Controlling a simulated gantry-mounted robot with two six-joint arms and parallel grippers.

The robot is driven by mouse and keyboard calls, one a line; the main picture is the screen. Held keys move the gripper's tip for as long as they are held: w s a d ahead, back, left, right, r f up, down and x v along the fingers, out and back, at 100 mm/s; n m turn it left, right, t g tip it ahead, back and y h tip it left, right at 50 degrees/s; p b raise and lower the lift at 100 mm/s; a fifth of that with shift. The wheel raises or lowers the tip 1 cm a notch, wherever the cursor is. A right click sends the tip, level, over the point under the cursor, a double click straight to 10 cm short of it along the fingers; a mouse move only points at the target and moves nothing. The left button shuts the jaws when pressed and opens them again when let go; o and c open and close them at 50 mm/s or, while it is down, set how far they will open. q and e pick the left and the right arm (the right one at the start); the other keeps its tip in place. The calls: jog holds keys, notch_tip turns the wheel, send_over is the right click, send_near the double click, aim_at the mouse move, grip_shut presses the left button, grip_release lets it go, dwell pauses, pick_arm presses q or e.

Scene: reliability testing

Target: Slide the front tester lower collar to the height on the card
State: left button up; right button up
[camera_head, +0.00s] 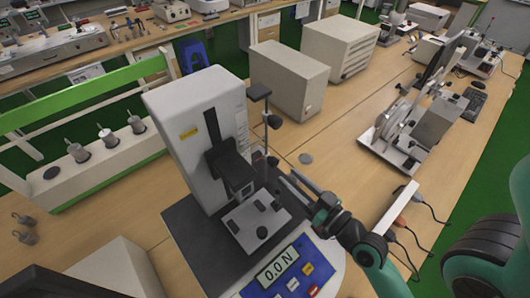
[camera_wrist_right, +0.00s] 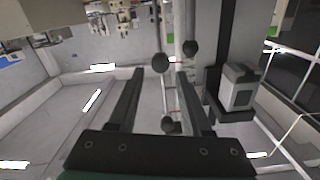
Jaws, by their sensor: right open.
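The front tester (camera_head: 205,125) is a white column on a dark base, its display reading 0.0 N. A thin post beside its right side carries dark round knobs; one knob (camera_head: 273,121) shows clearly in the head view, while the lower collar is hard to make out there. My right gripper (camera_head: 291,182) is open beside the post's lower part, fingers pointing toward it. In the right wrist view, the post and knobs (camera_wrist_right: 161,62) show between and beyond the open fingers (camera_wrist_right: 158,90); no grip shows. I cannot make out the height card. My left gripper is not in view.
A grey plate with small fixtures (camera_head: 258,222) lies in front of the column. Two pale boxes (camera_head: 288,80) stand behind. A rack with metal weights (camera_head: 108,137) is at the left. A white power strip (camera_head: 396,208) with cables lies right of my right gripper.

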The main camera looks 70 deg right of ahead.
aim_at(267, 154)
jog(key=p+x, duration=0.1)
jog(key=x, duration=0.9)
jog(key=shift+w+d+r, duration=0.1)
jog(key=shift+c, duration=0.2)
grip_shut()
dwell(0.7)
notch_tip(267, 154, up, 2)
jog(key=p, duration=0.3)
jog(key=shift+r, duration=0.15)
jog(key=shift+o, duration=0.2)
grip_release()
